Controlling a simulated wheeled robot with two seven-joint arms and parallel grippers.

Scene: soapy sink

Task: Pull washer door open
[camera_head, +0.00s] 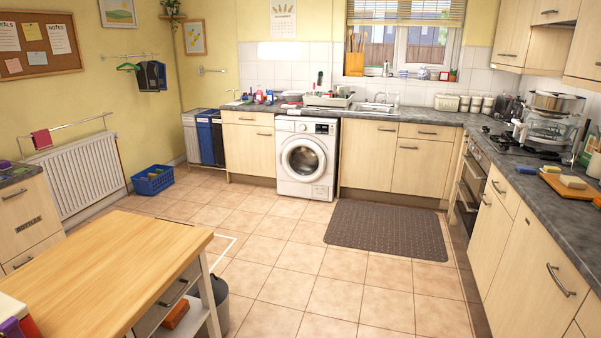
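The white washer (307,158) stands under the worktop at the back of the kitchen, between wooden cupboards. Its round door (303,159) has a pale ring and dark glass, and it looks shut. Any handle on the door is too small to make out. Neither of my grippers shows in the head view, so I cannot see where they are relative to the washer.
A wooden-topped island (105,265) fills the lower left. A dark mat (387,229) lies on the floor right of the washer. A blue basket (153,180) sits near the radiator (80,172). Open tiled floor (275,235) lies before the washer. Cupboards line the right side.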

